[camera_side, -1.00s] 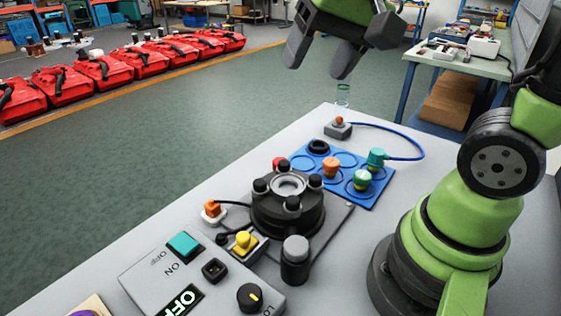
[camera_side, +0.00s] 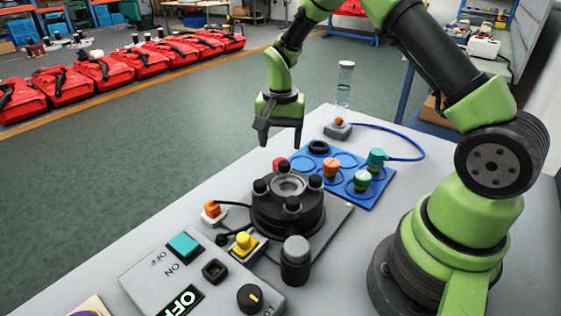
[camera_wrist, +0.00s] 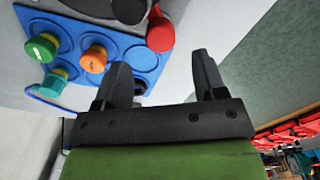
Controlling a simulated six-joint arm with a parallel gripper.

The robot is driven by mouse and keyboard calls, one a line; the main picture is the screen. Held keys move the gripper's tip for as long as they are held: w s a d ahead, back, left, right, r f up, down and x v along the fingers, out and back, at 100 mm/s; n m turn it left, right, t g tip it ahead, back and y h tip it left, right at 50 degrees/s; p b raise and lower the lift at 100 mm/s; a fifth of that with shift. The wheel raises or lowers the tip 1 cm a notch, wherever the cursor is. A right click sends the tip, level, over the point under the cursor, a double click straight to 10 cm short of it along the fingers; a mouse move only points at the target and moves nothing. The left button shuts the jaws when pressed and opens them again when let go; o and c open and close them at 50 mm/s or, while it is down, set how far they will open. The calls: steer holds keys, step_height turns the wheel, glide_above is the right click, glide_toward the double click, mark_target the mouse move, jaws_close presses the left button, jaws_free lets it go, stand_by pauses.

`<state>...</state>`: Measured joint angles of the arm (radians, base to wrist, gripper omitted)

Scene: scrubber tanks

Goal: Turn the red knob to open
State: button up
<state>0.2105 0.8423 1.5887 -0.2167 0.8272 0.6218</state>
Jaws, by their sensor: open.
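The red knob (camera_side: 279,163) shows in the side view as a small red part behind the round black fixture (camera_side: 286,214), which hides most of it. In the wrist view the red knob (camera_wrist: 159,31) is at the top, with a rounded red end; a dark cylinder covers part of it. My gripper (camera_side: 281,140) is open and empty in the side view, above and behind the red knob, apart from it.
A blue tray (camera_side: 380,190) beside the fixture carries an orange knob (camera_side: 331,167), a green knob (camera_side: 362,180) and a teal connector (camera_side: 376,158) with a blue cable. A clear tube (camera_side: 344,85) stands behind. A control box (camera_side: 215,255) with switches is in front.

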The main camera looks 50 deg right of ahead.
step_height(320, 180, down, 6)
steer(key=shift+f, duration=0.25)
steer(key=shift+c, duration=0.5)
steer(key=c, duration=0.8)
steer(key=shift+c, duration=0.2)
